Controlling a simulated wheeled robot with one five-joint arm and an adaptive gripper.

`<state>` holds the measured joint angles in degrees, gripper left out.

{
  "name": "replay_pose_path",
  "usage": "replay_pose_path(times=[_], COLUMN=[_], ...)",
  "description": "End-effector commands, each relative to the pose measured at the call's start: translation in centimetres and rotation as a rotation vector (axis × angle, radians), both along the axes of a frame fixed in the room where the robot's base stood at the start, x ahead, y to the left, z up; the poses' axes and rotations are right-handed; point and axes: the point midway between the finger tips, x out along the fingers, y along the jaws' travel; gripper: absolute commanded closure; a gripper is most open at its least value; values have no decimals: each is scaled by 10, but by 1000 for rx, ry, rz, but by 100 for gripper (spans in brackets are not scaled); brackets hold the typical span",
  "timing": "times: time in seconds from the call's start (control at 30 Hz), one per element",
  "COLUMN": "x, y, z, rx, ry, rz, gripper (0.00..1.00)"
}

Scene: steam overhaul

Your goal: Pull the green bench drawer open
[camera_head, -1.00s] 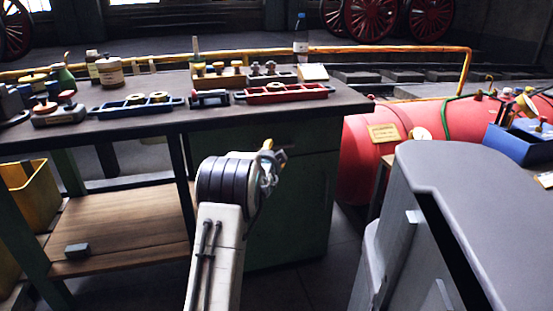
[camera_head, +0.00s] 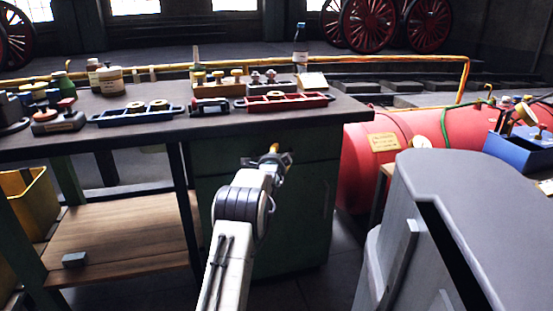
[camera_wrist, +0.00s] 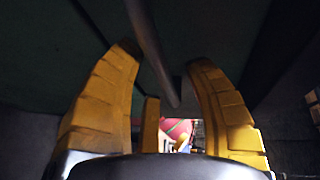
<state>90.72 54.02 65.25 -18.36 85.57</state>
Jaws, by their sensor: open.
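The green bench drawer (camera_head: 222,158) is the upper front of the dark green cabinet under the right part of the bench top. My gripper (camera_head: 275,157) is in front of it, and my arm hides part of the front. In the wrist view, my gripper's yellow fingers (camera_wrist: 163,58) are spread apart. A grey bar handle (camera_wrist: 152,45) runs between them, close to a dark green panel (camera_wrist: 215,28). The fingers are not closed on the bar. I cannot tell whether either finger touches it. The drawer looks shut.
The bench top (camera_head: 150,127) carries blue and red trays, jars and a bottle. A grey casing (camera_head: 480,200) stands close on the right, with a red tank (camera_head: 365,165) behind it. A wooden shelf (camera_head: 125,235) lies at lower left.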

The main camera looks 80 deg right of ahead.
Motion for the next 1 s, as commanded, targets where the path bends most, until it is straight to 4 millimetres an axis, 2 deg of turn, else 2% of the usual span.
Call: replay_pose_path(times=[0.53, 1.0], x=[0, 0], y=[-4, -4], z=[-1, -1], rx=[0, 0], ry=[0, 0], rz=[0, 0], gripper=[51, 93])
